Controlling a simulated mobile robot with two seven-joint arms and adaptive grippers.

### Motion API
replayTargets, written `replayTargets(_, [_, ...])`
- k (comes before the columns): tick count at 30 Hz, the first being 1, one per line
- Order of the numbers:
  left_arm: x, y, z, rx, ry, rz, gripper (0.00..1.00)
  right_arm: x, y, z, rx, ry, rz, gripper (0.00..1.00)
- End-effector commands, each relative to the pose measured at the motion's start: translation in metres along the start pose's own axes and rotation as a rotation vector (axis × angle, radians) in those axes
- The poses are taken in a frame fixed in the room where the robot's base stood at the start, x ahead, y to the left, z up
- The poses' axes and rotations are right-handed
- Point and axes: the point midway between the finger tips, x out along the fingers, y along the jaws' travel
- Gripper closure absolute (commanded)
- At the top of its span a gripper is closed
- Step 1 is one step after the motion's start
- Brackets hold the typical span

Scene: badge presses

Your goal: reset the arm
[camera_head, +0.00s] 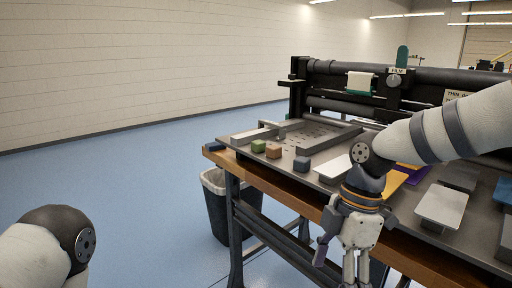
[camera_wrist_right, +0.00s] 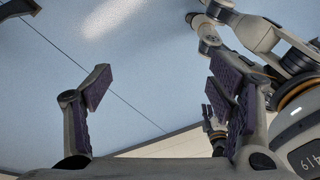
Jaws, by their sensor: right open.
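My right arm comes in from the right in the head view. Its gripper (camera_head: 343,262) points down in front of the table's front edge. In the right wrist view the two purple-padded fingers of this gripper (camera_wrist_right: 160,88) stand wide apart. Nothing is between them, and blue floor shows behind. My left arm shows only as a pale link and dark joint at the lower left of the head view; its gripper is outside that view. A small, partly hidden purple-and-dark shape behind a right finger in the wrist view may be the left gripper, but its jaws are unclear.
A wooden-edged worktable (camera_head: 268,186) carries a press machine (camera_head: 394,79), a blue block (camera_head: 301,164), a green block (camera_head: 258,146), a brown block (camera_head: 273,151) and a white plate (camera_head: 442,205). A dark bin (camera_head: 215,208) stands under its left end. Floor to the left is clear.

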Motion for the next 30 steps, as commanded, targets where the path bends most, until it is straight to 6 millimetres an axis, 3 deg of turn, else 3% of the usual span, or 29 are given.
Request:
replayTargets(1, [-0.001,0.000,0.001,-0.001,-0.001,-0.001,0.56,0.049,-0.015,-0.004,0.121,0.032,-0.037,0.24])
replayTargets(4, [-0.001,-0.001,0.001,-0.001,-0.002,-0.001,0.56,0.140,-0.054,-0.007,0.453,0.087,-0.085,0.24])
replayTargets(6, [-0.001,-0.001,0.001,-0.001,-0.002,-0.001,0.56,0.197,-0.095,-0.001,0.726,0.091,-0.109,0.24])
replayTargets(9, [-0.001,-0.001,0.001,-0.001,-0.001,-0.001,0.56,0.256,-0.166,0.022,1.137,0.038,-0.102,0.24])
replayTargets(10, [-0.001,-0.001,0.001,-0.001,-0.001,-0.001,0.56,0.267,-0.188,0.031,1.251,0.011,-0.087,0.24])
replayTargets(13, [-0.001,-0.001,0.001,-0.001,0.000,-0.001,0.56,0.284,-0.247,0.064,1.549,-0.082,0.001,0.24])
replayTargets(15, [-0.001,-0.001,0.001,-0.001,0.000,-0.001,0.56,0.284,-0.275,0.082,1.679,-0.132,0.068,0.24])
replayTargets(17, [-0.001,-0.001,0.001,-0.001,0.000,-0.001,0.56,0.282,-0.288,0.092,1.744,-0.157,0.113,0.24])
replayTargets(30, [-0.001,-0.001,0.001,-0.001,0.000,-0.001,0.56,0.280,-0.296,0.099,1.788,-0.170,0.150,0.24])
